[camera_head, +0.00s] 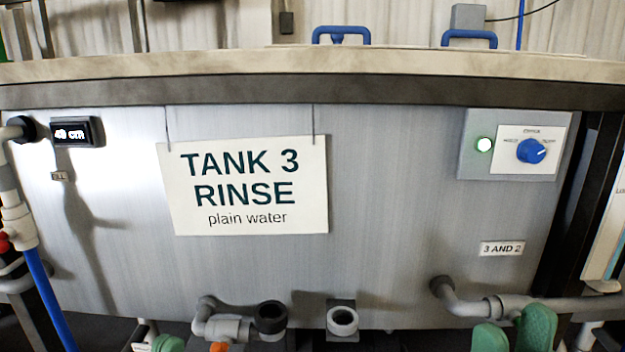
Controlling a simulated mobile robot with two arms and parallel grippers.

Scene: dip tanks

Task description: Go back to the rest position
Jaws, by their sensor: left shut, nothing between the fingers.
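Neither of my grippers can be made out in the head view, and no part of my arms is clearly seen. What they are doing cannot be told from this picture. A grey metal tank front (390,200) fills most of the view. A white sign (250,186) reading "TANK 3 RINSE plain water" hangs on it. A long dark shadow falls on the panel at the left.
A thick rim (300,78) runs along the tank's top. A control box (511,146) with a blue knob and lit green lamp is at upper right, a small display (76,132) at upper left. Pipes (470,303) and green rounded objects (537,325) stick out low down.

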